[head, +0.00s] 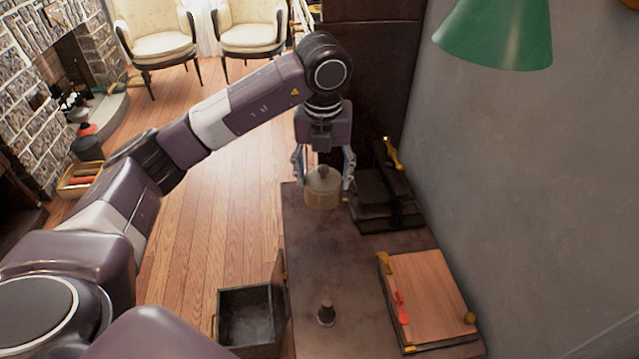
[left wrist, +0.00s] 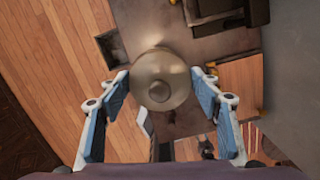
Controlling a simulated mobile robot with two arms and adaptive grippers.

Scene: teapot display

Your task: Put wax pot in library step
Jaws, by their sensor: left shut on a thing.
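The wax pot (head: 323,190), a round tan pot with a domed, knobbed lid, is between the fingers of my left gripper (head: 323,170). The gripper is shut on it, and the pot looks upright and raised over the far left part of the dark table. In the left wrist view the pot (left wrist: 162,80) shows from above between the blue-padded fingers (left wrist: 162,105). The library step (head: 372,212), a dark stepped piece, stands just right of the pot, against the wall side; it also shows in the left wrist view (left wrist: 212,10). My right gripper is not in view.
A gold ornament (head: 392,153) is on the step's upper part. A wooden board (head: 430,295) with red and gold pieces lies on the table's right. A small dark object (head: 326,313) stands nearer. The table's middle (head: 335,255) is clear.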

